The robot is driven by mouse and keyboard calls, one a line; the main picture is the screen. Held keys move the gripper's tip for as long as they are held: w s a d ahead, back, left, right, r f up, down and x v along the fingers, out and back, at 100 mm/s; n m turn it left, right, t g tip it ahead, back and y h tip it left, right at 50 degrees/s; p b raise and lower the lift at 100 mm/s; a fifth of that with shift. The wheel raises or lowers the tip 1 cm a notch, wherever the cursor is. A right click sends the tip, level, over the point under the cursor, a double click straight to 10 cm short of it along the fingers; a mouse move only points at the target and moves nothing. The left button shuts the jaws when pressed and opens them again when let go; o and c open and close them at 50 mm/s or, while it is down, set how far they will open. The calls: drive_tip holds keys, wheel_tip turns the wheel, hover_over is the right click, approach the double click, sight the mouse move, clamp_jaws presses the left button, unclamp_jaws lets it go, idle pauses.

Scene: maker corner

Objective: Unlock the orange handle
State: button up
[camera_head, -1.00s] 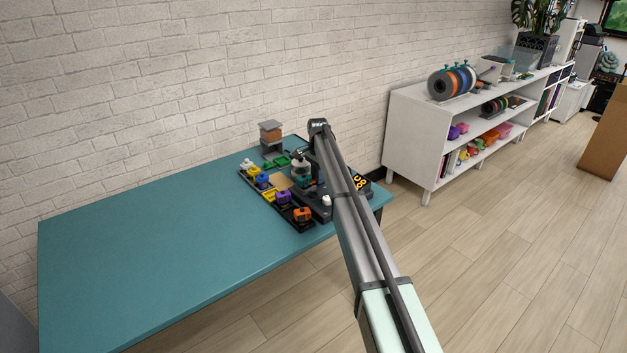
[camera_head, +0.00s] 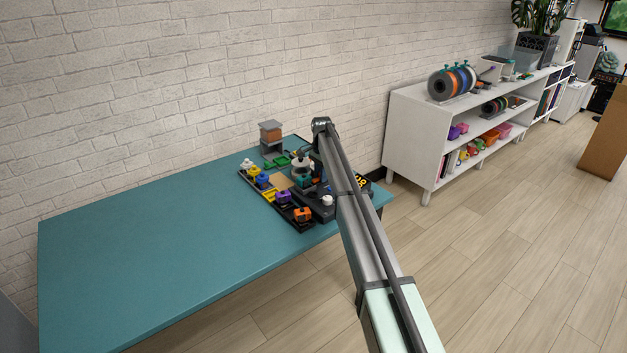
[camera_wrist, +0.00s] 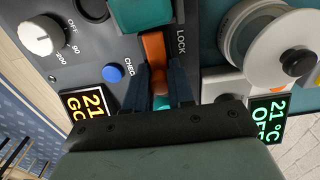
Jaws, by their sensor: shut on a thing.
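The orange handle (camera_wrist: 153,48) shows in the wrist view on a dark machine panel (camera_wrist: 75,65), beside the white word LOCK. Its far end reaches up to a teal block (camera_wrist: 145,12). My gripper (camera_wrist: 158,78) has its two dark blue fingers on either side of the handle's near end and is shut on it. The part of the handle deep between the fingers is hidden. In the head view my arm covers much of the machine, and I cannot make out the handle there.
The panel has a white dial (camera_wrist: 42,36), a blue button (camera_wrist: 112,73) and a lit display (camera_wrist: 85,103). A white spool (camera_wrist: 272,48) stands close at right. In the head view, a tray (camera_head: 297,223) of coloured blocks lies left of the machine. The teal table (camera_head: 150,250) is clear at left.

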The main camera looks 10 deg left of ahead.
drive_tip(key=o, duration=0.6)
drive_tip(key=shift+w, duration=0.1)
drive_tip(key=shift+r, duration=0.1)
drive_tip(key=shift+r, duration=3.4)
